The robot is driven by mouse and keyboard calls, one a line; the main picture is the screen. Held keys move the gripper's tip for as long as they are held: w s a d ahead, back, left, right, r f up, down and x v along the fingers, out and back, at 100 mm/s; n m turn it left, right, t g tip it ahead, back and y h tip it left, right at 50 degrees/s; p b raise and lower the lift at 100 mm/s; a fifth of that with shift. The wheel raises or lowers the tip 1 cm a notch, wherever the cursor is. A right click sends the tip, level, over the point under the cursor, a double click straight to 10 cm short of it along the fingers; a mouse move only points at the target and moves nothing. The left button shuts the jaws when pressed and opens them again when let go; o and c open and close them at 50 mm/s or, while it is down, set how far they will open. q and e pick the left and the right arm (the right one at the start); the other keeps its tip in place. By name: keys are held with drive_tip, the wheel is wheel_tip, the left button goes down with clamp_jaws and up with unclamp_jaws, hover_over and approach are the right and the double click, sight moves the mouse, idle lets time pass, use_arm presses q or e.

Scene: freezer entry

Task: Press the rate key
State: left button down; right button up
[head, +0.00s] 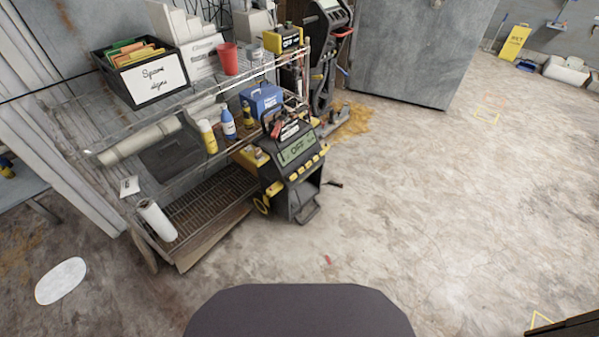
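A black and yellow wheeled machine (292,170) stands on the floor in front of the shelf rack, upright. Its tilted top panel has a greenish display (297,148) that reads "OFF". A row of yellow keys (309,168) runs along the panel's lower edge; their labels are too small to read, so I cannot tell which is the rate key. Red and black clamps (285,130) sit on top of the machine. A smaller yellow and black unit (283,39), also reading "OFF", is on the rack's top shelf. Neither gripper is in view.
The wire shelf rack (185,185) holds a black "Spare signs" box (153,83), a red cup (228,58), bottles (228,123) and a blue case (261,99). A grey door or panel (420,50) stands behind. The floor (440,220) is open to the right.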

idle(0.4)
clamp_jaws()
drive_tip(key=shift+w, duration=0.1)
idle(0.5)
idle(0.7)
